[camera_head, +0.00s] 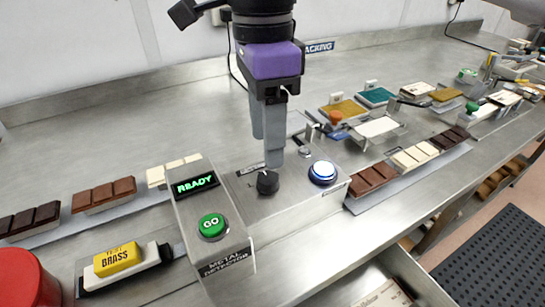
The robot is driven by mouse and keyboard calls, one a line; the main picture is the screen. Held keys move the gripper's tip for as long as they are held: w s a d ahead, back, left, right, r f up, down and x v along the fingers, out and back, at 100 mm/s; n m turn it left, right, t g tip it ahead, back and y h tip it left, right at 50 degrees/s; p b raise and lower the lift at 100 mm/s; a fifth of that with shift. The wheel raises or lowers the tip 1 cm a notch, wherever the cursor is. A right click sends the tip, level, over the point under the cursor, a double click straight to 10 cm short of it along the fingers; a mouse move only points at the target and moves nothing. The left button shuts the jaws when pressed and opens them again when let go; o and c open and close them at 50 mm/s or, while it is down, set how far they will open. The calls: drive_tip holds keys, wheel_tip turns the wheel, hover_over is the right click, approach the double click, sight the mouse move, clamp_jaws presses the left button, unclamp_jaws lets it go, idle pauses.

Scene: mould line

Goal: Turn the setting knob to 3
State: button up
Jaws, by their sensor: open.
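A small black knob (267,184) stands on a grey metal control panel (292,195) in the middle of the head view. Its pointer and any numbers around it are too small to read. My gripper (268,157), grey-fingered under a purple wrist, points down just above the knob. Its jaws are open with nothing between them. One fingertip overlaps the knob's top edge in the picture, and I cannot tell whether it touches. A label behind the knob is partly hidden by the fingers.
A lit blue-white button (323,172) sits right of the knob. A metal detector box (228,245) with a green GO button (212,225) and READY display stands at the left. Chocolate bars (373,178) lie to the right. A red cylinder (28,279) is at the lower left.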

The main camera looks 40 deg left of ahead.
sight(268, 177)
wheel_tip(268, 177, down, 6)
drive_tip(key=shift+d+f+b, duration=0.15)
drive_tip(key=shift+f+b, duration=0.1)
drive_tip(key=shift+b, duration=0.05)
drive_tip(key=shift+s, duration=0.1)
clamp_jaws()
